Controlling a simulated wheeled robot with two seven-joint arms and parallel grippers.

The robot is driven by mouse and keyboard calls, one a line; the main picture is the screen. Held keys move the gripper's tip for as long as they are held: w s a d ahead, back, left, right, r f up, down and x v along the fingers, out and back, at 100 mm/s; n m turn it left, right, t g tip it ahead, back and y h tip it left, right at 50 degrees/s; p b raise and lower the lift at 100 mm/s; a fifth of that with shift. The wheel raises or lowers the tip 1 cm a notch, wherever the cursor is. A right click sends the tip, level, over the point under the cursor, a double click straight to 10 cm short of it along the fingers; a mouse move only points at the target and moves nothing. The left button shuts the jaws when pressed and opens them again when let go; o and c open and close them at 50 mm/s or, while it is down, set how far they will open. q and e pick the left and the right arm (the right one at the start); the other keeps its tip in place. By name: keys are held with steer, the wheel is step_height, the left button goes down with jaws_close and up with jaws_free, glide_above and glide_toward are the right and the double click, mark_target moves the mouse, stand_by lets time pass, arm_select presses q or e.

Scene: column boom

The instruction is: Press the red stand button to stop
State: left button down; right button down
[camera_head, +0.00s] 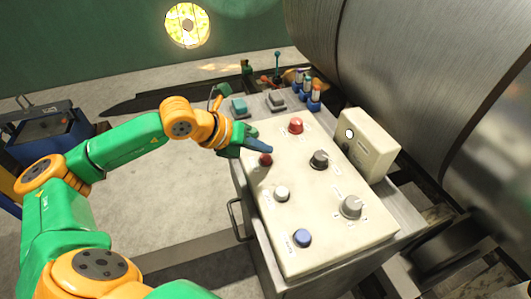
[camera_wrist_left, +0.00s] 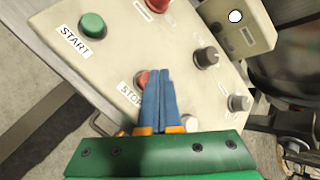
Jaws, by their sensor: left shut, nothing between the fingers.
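The red stop button (camera_head: 265,160) is a small round button on the cream panel (camera_head: 325,235), just below my left fingertips in the head view. In the left wrist view the red button (camera_wrist_left: 141,78) sits beside a STOP label and is partly covered by my fingers. My left gripper (camera_head: 268,150) is shut and empty, its blue fingers pointing over the panel. In the left wrist view the shut fingertips (camera_wrist_left: 160,71) are beside the button's right edge; I cannot tell whether they touch it. My right gripper is in neither view.
A larger red button (camera_head: 295,125), a dark knob (camera_head: 320,158), a grey knob (camera_head: 352,206), a white button (camera_head: 282,193) and a blue button (camera_head: 302,238) share the panel. A green START button (camera_wrist_left: 92,26) is nearby. A cream box (camera_head: 368,145) stands at the panel's right.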

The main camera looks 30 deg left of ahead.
mark_target(262, 159)
arm_select(q)
steer(key=shift+r, duration=0.2)
step_height(262, 159, up, 5)
steer(key=p, duration=0.3)
steer(key=shift+p, duration=0.4)
stand_by(0.5)
